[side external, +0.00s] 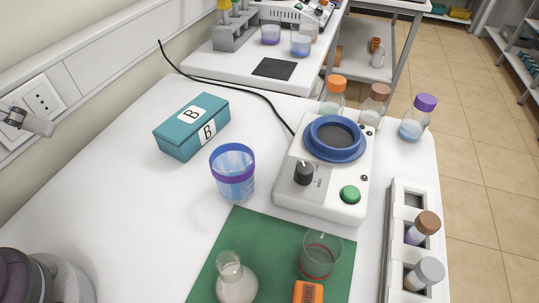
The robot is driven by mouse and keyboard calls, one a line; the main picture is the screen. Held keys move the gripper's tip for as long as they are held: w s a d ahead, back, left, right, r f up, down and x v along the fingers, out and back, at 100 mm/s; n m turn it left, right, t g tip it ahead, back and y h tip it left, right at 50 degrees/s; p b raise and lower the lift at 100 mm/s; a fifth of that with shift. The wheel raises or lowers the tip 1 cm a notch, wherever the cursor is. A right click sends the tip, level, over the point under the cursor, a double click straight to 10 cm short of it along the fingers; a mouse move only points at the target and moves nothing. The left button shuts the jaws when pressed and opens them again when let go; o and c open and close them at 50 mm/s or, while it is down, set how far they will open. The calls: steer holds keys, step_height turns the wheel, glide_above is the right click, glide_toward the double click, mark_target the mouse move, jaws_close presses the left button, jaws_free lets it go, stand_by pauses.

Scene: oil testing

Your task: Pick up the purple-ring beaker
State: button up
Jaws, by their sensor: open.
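The purple-ring beaker (234,183) stands upright on the white table, left of the hotplate device. It is clear and bluish, with a purple band around its upper part and printed marks on its side. The tip of my gripper (26,120) shows at the left edge, in front of the wall socket. It is open and well apart from the beaker, with nothing seen in it. The rest of the gripper is cut off by the frame.
A teal box (192,128) stands behind and left of the beaker. The white hotplate (285,193) is close on its right. A green mat (215,270) in front holds a flask (236,284) and a red-ring beaker (320,259).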

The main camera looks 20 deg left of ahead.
steer(key=o, duration=0.3)
steer(key=m+g+h, duration=0.1)
steer(key=m, duration=0.2)
glide_above(236, 162)
steer(key=s, duration=0.6)
step_height(236, 162, down, 7)
steer(key=x, duration=1)
steer(key=shift+d+f, duration=0.2)
steer(key=shift+d, duration=0.05)
